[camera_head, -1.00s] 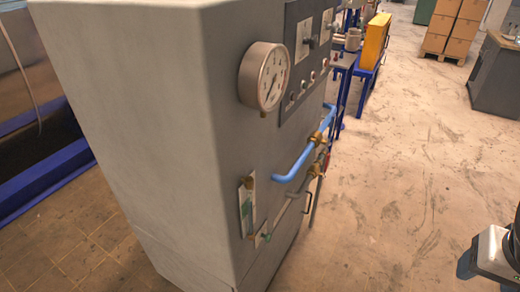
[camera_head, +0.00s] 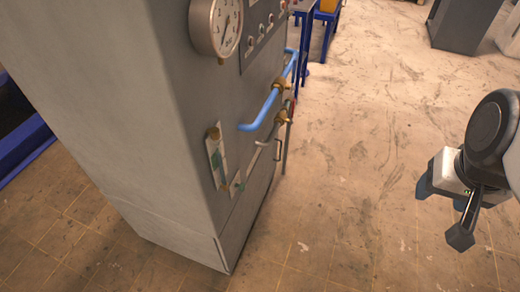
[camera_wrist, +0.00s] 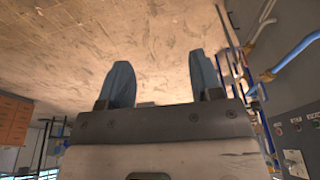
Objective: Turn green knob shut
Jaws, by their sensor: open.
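The grey cabinet's (camera_head: 110,110) front side carries a small green knob (camera_head: 238,187), low down beside a narrow upright gauge with a green patch (camera_head: 215,160). The knob is small and its turn position cannot be made out. My gripper (camera_wrist: 160,82) is open, with two blue fingers apart and nothing between them in the wrist view. In the head view my gripper (camera_head: 425,188) is at the far right, over the floor, well away from the knob. I cannot pick out the knob in the wrist view.
A blue pipe (camera_head: 262,110) with a brass fitting (camera_head: 281,84) sticks out from the cabinet above the knob. A round dial (camera_head: 217,27) is higher up. Blue stands (camera_head: 308,45) are behind. The floor (camera_head: 350,150) between cabinet and gripper is clear.

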